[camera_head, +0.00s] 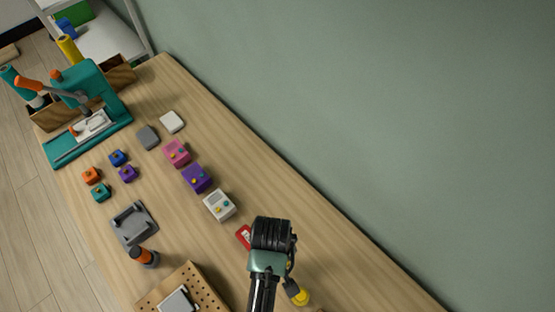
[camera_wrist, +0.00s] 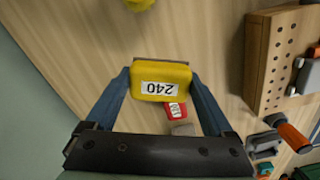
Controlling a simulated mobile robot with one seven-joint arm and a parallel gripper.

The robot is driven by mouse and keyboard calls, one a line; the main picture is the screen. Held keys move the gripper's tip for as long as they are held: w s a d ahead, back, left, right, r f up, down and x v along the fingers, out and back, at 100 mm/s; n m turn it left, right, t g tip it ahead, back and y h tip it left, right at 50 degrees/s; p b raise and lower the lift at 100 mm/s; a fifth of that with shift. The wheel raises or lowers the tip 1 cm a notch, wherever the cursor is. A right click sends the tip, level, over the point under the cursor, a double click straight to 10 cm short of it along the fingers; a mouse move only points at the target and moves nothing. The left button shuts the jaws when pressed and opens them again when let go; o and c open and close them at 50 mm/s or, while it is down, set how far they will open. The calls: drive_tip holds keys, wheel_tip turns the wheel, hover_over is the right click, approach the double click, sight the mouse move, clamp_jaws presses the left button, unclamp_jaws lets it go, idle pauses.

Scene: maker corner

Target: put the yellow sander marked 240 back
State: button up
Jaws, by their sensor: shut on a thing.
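The yellow sander (camera_wrist: 161,72) with a white label reading 240, upside down in the wrist view, sits between the two blue fingers of my gripper (camera_wrist: 160,82). The fingers are shut on its two sides. It appears held above the wooden table. A red block (camera_wrist: 176,110) with a white label lies on the table beyond it, partly covered by the sander. The red block (camera_head: 243,236) also shows in the head view, just left of my black wrist.
A pegboard-style wooden block (camera_wrist: 263,62) stands to the right in the wrist view. A yellow round-ended item (camera_head: 300,297) is close to my arm. White (camera_head: 219,205), purple (camera_head: 196,178) and pink (camera_head: 177,152) boxes line the table, with a teal press (camera_head: 104,92) beyond. The wall-side strip is clear.

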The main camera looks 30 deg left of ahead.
drive_tip(key=shift+f, duration=3.5)
drive_tip(key=shift+f+b, duration=0.15)
drive_tip(key=shift+b, duration=0.15)
drive_tip(key=o, duration=1.2)
drive_tip(key=shift+c, duration=0.2)
wheel_tip(320, 180, up, 12)
drive_tip(key=shift+r+p, duration=0.15)
drive_tip(key=shift+p, duration=0.4)
